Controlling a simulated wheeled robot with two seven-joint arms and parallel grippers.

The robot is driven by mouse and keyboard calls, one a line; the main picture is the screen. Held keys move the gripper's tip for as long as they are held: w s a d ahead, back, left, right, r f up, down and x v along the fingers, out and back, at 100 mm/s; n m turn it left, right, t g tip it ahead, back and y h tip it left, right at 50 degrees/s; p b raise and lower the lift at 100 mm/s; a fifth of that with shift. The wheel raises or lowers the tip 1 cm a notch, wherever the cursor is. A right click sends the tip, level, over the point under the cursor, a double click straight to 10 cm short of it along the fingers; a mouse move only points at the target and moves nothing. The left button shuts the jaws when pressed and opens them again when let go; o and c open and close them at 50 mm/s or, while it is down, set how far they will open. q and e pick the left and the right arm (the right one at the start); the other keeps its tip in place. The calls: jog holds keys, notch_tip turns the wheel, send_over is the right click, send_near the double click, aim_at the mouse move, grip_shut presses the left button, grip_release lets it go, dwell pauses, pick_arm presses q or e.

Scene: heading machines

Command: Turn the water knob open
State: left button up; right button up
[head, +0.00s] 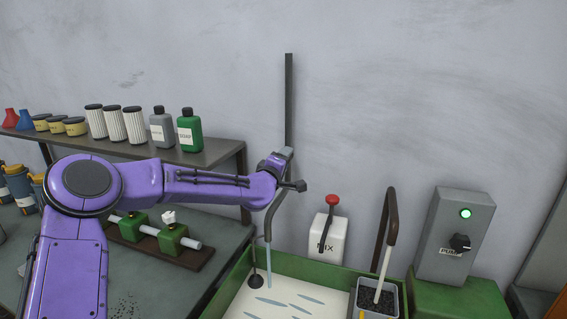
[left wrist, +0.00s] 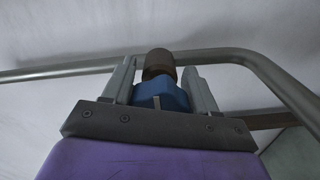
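My left gripper (head: 285,170) is at the grey pipe of the tap (head: 268,225), above the green basin. In the left wrist view, a blue piece with a brown round end (left wrist: 159,65) stands between the two fingers of my left gripper (left wrist: 160,75). This looks like the water knob. Narrow gaps seem to show between the fingers and the brown end, so the fingers look open around it. In the head view a dark knob end (head: 299,186) sticks out past the gripper; the rest is hidden. A pale blue stream (head: 268,268) shows below the spout. My right gripper is out of view.
The green basin (head: 330,268) has a pale floor with blue streaks. A white box with a red-topped lever (head: 332,200) and a grey switch box (head: 453,235) with a lit green lamp stand right. A shelf (head: 215,155) with bottles and jars is left, above a workbench.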

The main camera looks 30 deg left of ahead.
pick_arm(q)
jog(key=shift+o, duration=1.1)
jog(key=shift+s, duration=0.25)
jog(key=v, duration=1)
